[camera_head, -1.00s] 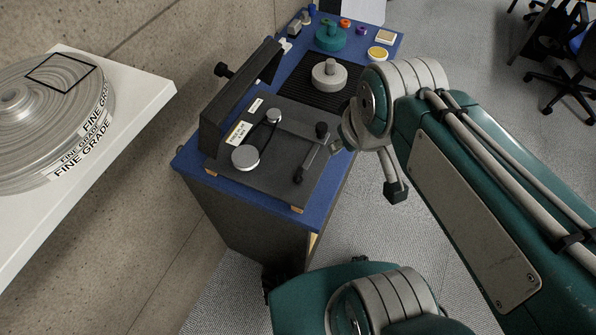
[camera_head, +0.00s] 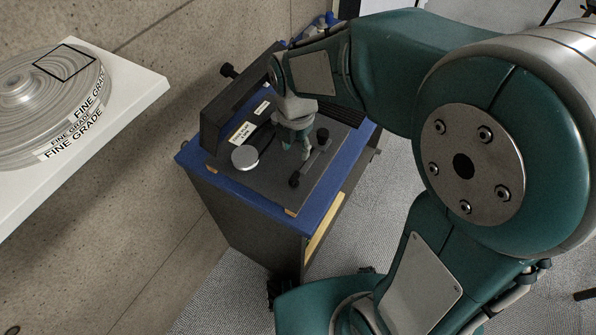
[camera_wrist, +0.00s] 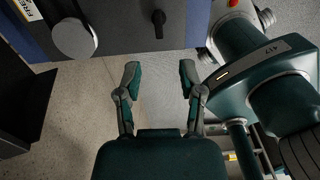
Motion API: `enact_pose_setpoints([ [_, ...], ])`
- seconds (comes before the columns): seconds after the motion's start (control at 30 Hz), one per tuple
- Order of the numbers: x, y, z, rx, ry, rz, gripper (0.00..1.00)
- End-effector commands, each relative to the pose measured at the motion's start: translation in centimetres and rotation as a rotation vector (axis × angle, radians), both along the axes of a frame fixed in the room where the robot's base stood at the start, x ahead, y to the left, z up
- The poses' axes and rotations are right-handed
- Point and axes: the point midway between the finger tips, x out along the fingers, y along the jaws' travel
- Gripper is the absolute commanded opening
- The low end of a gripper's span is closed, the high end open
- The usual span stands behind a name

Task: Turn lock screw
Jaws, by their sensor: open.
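The dark grey lap machine (camera_head: 268,186) sits on a blue-topped cabinet (camera_head: 194,158). A black knob (camera_head: 229,70) sticks out at its raised back panel, and another black knob (camera_head: 322,133) stands near its right side by a dark handle (camera_head: 294,180). I cannot tell which is the lock screw. In the wrist view a small black knob with a stem (camera_wrist: 158,20) is on the plate, right of a silver round disc (camera_wrist: 73,38). My gripper (camera_wrist: 160,76) is open and empty, its fingertips apart below that knob. In the head view my gripper (camera_head: 294,146) hangs over the machine, partly hiding it.
A white shelf (camera_head: 135,92) with a stack of discs (camera_head: 40,100) marked FINE GRADE juts from the concrete wall at left. My arm hides most of the cabinet's far end, where small blue items show. Grey carpet (camera_head: 235,285) lies open in front of the cabinet.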

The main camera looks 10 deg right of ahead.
Motion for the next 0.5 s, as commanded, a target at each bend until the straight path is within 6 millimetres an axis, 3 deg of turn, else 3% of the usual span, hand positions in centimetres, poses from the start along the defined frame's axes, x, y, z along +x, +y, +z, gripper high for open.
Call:
enact_pose_setpoints([
  [0.23,0.1,0.3,-1.8,-0.003,0.01,0.048,0.5],
  [0.5,0.0,0.2,-6.8,-0.005,0.013,0.045,0.5],
])
